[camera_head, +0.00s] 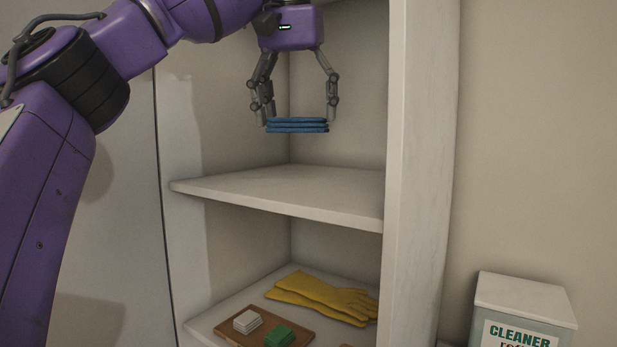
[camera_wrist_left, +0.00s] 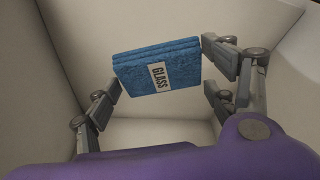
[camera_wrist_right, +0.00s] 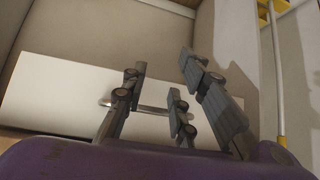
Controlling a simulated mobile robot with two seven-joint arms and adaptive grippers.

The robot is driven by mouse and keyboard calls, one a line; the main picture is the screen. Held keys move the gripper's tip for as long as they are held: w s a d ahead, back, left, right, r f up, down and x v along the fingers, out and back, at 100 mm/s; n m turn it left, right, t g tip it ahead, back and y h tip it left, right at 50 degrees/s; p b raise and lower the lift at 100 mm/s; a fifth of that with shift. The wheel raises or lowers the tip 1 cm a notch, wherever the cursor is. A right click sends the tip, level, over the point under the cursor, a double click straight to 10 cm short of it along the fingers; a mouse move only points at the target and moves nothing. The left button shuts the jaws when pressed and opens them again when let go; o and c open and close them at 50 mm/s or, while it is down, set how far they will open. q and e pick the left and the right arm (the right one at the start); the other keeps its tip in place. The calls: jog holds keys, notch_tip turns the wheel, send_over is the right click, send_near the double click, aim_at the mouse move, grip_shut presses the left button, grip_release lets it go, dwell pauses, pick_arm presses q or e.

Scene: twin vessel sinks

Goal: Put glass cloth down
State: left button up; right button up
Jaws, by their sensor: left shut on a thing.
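The glass cloth (camera_head: 297,125) is a folded blue cloth, held level between the fingertips of my left gripper (camera_head: 299,117). In the left wrist view the cloth (camera_wrist_left: 158,62) shows a white label reading GLASS, and the fingers of the left gripper (camera_wrist_left: 160,72) press on its two sides. It hangs above the empty upper shelf (camera_head: 290,190) of an open cabinet, with a clear gap beneath it. My right gripper (camera_wrist_right: 158,95) shows only in the right wrist view, with its fingers apart and nothing between them.
The lower shelf (camera_head: 218,308) holds yellow gloves (camera_head: 325,297) and a brown board (camera_head: 235,335) with a white folded cloth (camera_head: 247,321) and a green one (camera_head: 279,336). The cabinet's right side panel (camera_head: 415,170) stands close by. A CLEANER box (camera_head: 525,305) is at the lower right.

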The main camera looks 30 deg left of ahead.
pick_arm(q)
jog(key=f, duration=0.4)
jog(key=shift+s+d+f, duration=0.1)
jog(key=shift+s+f, duration=0.2)
jog(key=shift+f, duration=0.1)
jog(key=shift+x, duration=0.85)
jog(key=shift+s+d+f, duration=0.1)
jog(key=shift+s+f, duration=0.1)
jog(key=shift+f, duration=1.45)
jog(key=shift+f, duration=0.15)
jog(key=o, duration=1.1)
jog(key=shift+c, duration=0.2)
